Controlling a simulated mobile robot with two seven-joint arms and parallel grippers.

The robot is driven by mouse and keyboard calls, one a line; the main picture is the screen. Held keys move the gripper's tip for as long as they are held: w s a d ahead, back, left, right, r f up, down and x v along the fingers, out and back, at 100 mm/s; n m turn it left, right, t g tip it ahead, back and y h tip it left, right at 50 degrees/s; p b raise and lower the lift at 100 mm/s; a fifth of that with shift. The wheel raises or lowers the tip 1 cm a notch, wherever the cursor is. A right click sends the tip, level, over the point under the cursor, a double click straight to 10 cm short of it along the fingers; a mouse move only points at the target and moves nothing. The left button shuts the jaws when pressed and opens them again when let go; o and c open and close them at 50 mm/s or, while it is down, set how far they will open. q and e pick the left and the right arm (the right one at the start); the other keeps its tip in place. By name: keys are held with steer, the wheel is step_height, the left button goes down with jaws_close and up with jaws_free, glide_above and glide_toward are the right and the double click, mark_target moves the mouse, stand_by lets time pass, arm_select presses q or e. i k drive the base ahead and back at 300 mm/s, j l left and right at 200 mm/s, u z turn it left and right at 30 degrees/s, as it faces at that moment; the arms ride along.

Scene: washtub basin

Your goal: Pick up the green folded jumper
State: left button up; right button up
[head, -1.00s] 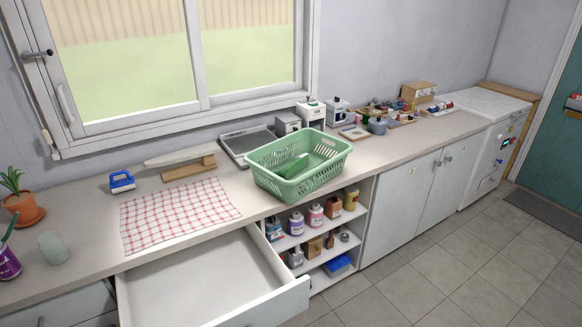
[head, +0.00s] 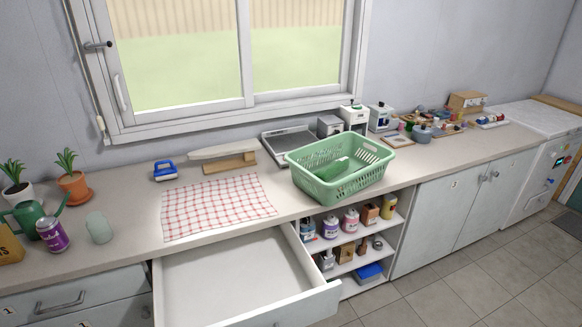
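A green folded item, which looks like the folded jumper (head: 334,170), lies inside the light green laundry basket (head: 340,190). The basket stands on the counter, right of the middle of the head view. Its slotted walls hide part of the item. Neither of my grippers shows in the head view.
An open, empty drawer (head: 235,279) juts out below the counter. A red checked cloth (head: 216,205) lies left of the basket, with a small ironing board (head: 223,155) and a blue brush (head: 165,171) behind it. Bottles fill open shelves (head: 350,240). Plants and a can (head: 52,234) stand left.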

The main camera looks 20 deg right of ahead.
mark_target(337, 166)
steer(key=l+u, duration=0.35)
steer(key=l, duration=0.15)
steer(key=l+u, duration=0.35)
steer(key=l, duration=0.55)
steer(key=k+l+u, duration=0.15)
steer(key=l, duration=0.7)
steer(key=k+l+u, duration=0.15)
steer(key=l, duration=0.7)
steer(key=k+u, duration=0.05)
